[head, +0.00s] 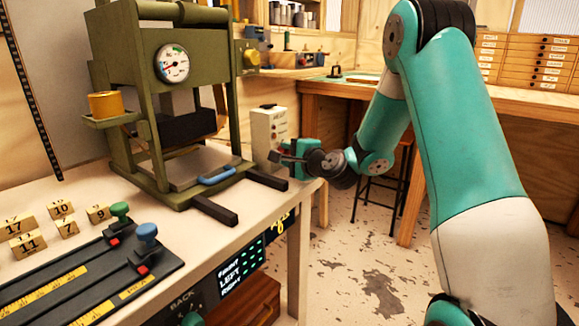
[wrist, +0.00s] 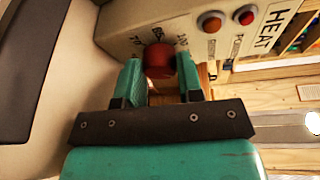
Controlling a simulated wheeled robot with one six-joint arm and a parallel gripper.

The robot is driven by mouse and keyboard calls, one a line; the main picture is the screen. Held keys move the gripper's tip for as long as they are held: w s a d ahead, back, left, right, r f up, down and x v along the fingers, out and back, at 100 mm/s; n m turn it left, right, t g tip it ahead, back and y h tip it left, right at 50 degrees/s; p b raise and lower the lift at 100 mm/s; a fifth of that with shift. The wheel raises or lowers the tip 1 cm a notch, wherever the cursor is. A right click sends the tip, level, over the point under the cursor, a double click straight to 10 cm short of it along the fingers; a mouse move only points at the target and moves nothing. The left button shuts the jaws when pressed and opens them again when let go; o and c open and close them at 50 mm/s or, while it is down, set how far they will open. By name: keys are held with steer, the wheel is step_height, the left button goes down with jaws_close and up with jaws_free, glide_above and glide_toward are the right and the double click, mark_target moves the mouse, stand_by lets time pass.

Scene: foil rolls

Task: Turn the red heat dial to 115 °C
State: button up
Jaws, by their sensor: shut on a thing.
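The red heat dial (wrist: 159,61) is on the face of a cream control box marked HEAT (wrist: 215,30) in the wrist view. My gripper (wrist: 160,75) has its two teal fingers on either side of the dial, shut on it. Printed scale marks show around the dial, partly hidden by the fingers, and I cannot read the set temperature. In the head view the control box (head: 268,135) stands at the right end of the bench, and my gripper (head: 283,157) is at its front. The dial is hidden there.
An orange button (wrist: 210,22) and a red button (wrist: 246,15) sit beside the dial. A green press (head: 160,110) with a gauge (head: 173,63) stands left of the box. Numbered blocks (head: 60,209) and slide rails lie at the front left.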

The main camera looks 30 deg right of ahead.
steer(key=shift+f+n+t+b, duration=0.3)
steer(key=shift+n+b, duration=0.7)
steer(key=shift+b, duration=0.45)
steer(key=shift+r, duration=0.15)
steer(key=o, duration=0.9)
steer(key=s+r+b, duration=0.1)
steer(key=s+b, duration=1)
steer(key=s, duration=0.6)
steer(key=shift+s+d, duration=0.2)
